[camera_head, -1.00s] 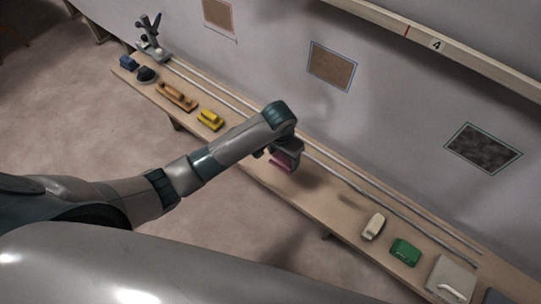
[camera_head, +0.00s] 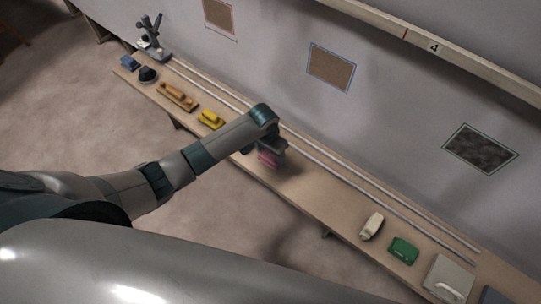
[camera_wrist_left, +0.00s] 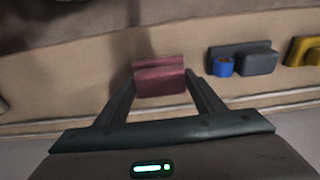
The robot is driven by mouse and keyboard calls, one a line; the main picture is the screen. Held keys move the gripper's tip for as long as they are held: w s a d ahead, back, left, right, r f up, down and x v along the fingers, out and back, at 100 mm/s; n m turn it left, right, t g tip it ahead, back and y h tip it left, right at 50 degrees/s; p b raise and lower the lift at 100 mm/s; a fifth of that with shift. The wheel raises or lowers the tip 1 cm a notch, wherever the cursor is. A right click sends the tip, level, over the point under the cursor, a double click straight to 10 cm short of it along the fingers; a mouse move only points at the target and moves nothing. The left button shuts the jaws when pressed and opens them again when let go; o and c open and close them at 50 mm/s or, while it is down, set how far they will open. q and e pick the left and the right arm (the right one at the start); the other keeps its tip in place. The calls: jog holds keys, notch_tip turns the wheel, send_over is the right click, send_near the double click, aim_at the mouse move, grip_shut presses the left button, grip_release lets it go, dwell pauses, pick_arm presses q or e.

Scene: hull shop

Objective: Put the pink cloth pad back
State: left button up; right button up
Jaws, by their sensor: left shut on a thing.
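The pink cloth pad (camera_head: 267,159) is a small dark-pink block. My left gripper (camera_head: 270,152) is shut on it over the middle of the long narrow bench (camera_head: 325,198). In the left wrist view the pad (camera_wrist_left: 160,78) sits between the two fingers (camera_wrist_left: 162,92). I cannot tell exactly how high it is above the bench. My left arm hides part of the bench in the head view. My right gripper is not in view.
A yellow block (camera_head: 211,119) and an orange-brown tool (camera_head: 177,96) lie left of the pad. The wrist view shows a grey block with a blue part (camera_wrist_left: 245,60). Cream (camera_head: 372,226) and green (camera_head: 403,250) blocks lie right. Rails (camera_head: 350,187) run along the wall.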

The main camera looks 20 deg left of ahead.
aim_at(268, 162)
pick_arm(q)
jog(key=shift+f, duration=1.1)
jog(key=o, duration=1)
jog(key=shift+r, duration=0.15)
notch_tip(268, 162, up, 12)
jog(key=s, duration=0.1)
jog(key=shift+s+a, duration=0.3)
jog(key=shift+f, duration=0.2)
